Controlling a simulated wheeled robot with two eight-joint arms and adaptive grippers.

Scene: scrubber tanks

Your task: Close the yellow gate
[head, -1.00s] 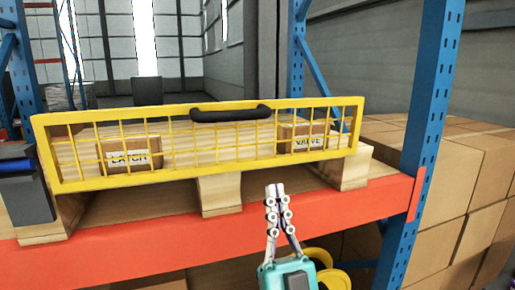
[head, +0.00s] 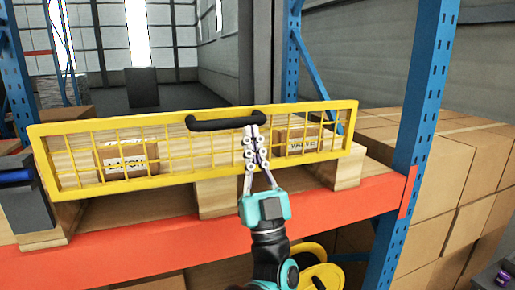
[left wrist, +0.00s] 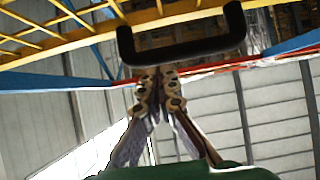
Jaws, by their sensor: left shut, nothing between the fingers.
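The yellow gate (head: 110,123) is a wide mesh frame across the front of the shelf. A black handle (head: 212,123) is on its top bar. My left gripper (head: 252,130) is shut and empty, in front of the gate, with its fingertips overlapping the right end of the handle in the head view. In the left wrist view the shut fingertips (left wrist: 158,72) are close to the middle of the handle (left wrist: 185,52); I cannot tell whether they touch it. A small purple part (head: 503,281) at the lower right corner may be my right gripper; its jaws are unclear.
Cartons labelled LATCH (head: 128,161) and VALVE (head: 303,142) show behind the mesh. An orange beam (head: 150,248) runs below the gate, and a blue upright (head: 420,120) stands right of it. Stacked cartons (head: 440,170) fill the right side.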

